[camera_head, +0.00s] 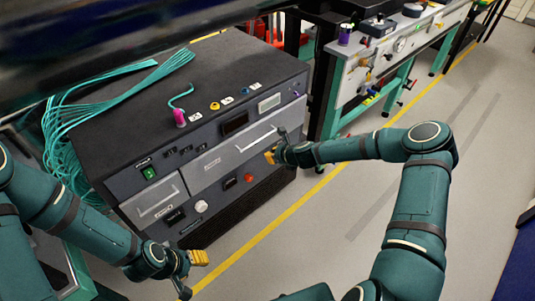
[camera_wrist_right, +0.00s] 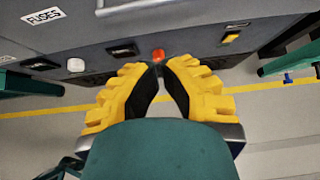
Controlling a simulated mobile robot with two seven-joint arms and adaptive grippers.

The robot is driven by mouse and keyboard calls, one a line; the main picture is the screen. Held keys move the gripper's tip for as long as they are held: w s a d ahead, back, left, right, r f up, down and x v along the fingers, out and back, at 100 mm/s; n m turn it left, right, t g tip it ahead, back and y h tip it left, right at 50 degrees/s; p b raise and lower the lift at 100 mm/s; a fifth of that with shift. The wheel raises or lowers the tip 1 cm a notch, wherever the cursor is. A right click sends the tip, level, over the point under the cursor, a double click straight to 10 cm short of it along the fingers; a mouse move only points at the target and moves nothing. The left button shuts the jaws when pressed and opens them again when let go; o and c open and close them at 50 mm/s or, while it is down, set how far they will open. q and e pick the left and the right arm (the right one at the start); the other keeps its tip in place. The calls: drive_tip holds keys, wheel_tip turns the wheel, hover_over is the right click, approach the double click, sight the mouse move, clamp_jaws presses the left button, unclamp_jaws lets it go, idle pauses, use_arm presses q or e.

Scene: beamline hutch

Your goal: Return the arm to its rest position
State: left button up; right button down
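My right arm reaches in from the right in the head view, bent at the elbow. Its gripper (camera_head: 270,157) is in front of the wide drawer (camera_head: 215,168) of the dark cabinet, just below the right part of its handle (camera_head: 256,141). In the right wrist view the yellow fingers (camera_wrist_right: 161,63) come together at the tips, with nothing between them, pointing toward the cabinet front. I see no contact with the handle. My left gripper (camera_head: 198,258) hangs low in front of the cabinet, apart from it; its finger gap is too small to make out.
The cabinet (camera_head: 240,70) carries teal cables (camera_head: 80,105) and a magenta connector (camera_head: 180,117) on top. A red button (camera_head: 248,178) sits on its lower front. A workbench (camera_head: 350,75) stands behind right. Floor with a yellow line (camera_head: 275,222) is clear to the right.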

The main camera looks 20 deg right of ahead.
drive_tip(key=v, duration=0.5)
drive_tip(key=shift+p, duration=0.35)
drive_tip(key=shift+a, duration=0.1)
drive_tip(key=s+a+f+n+g+y, duration=0.1)
drive_tip(key=s+a+f+n+g, duration=0.25)
drive_tip(key=s+a+n, duration=0.95)
drive_tip(key=s+a+n+g+h, duration=0.1)
drive_tip(key=s+n+g, duration=0.3)
drive_tip(key=s+n, duration=1)
drive_tip(key=a+n, duration=0.1)
drive_tip(key=n, duration=0.1)
drive_tip(key=shift+a+r+n, duration=0.2)
drive_tip(key=shift+r+n, duration=0.2)
